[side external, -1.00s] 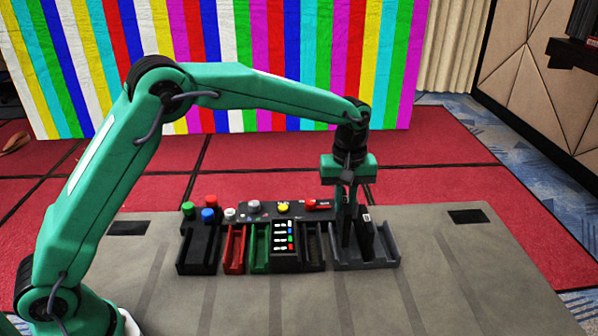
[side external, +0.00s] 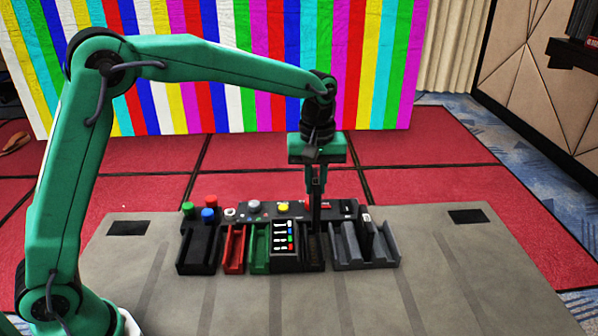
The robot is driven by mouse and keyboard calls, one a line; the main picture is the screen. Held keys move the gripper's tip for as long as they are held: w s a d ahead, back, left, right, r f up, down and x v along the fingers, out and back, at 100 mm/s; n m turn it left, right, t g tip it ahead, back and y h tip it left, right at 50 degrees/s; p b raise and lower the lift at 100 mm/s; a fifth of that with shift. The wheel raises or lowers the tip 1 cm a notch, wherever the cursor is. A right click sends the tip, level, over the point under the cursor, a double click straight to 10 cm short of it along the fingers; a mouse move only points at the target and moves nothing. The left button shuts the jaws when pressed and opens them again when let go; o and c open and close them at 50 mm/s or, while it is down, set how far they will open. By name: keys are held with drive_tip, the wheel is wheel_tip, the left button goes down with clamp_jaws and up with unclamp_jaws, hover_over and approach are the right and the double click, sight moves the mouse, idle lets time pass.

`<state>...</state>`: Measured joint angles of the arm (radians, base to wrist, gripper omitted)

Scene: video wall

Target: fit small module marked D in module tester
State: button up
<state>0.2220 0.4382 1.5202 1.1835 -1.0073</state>
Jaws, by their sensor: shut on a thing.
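My gripper (side external: 315,190) points straight down and is shut on a narrow dark module (side external: 315,217). The module is upright, above or just entering the right-hand black slot (side external: 313,262) of the module tester; I cannot tell how deep it is. Its marking is not readable from here. The tester has a dark back panel (side external: 268,210) with buttons. In front of it are a wide black bay, a red slot, a green slot, a block with coloured marks (side external: 284,240) and the black slot.
A grey rack (side external: 350,258) stands just right of the black slot, with another dark upright module (side external: 379,240) in it. Red, green and blue buttons (side external: 209,213) rise at the tester's left. The grey table (side external: 230,305) in front is clear.

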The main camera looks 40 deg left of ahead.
drive_tip(key=shift+f, duration=0.25)
drive_tip(key=shift+f, duration=2.75)
drive_tip(key=shift+f, duration=2.3)
idle(2.4)
drive_tip(key=o, duration=0.8)
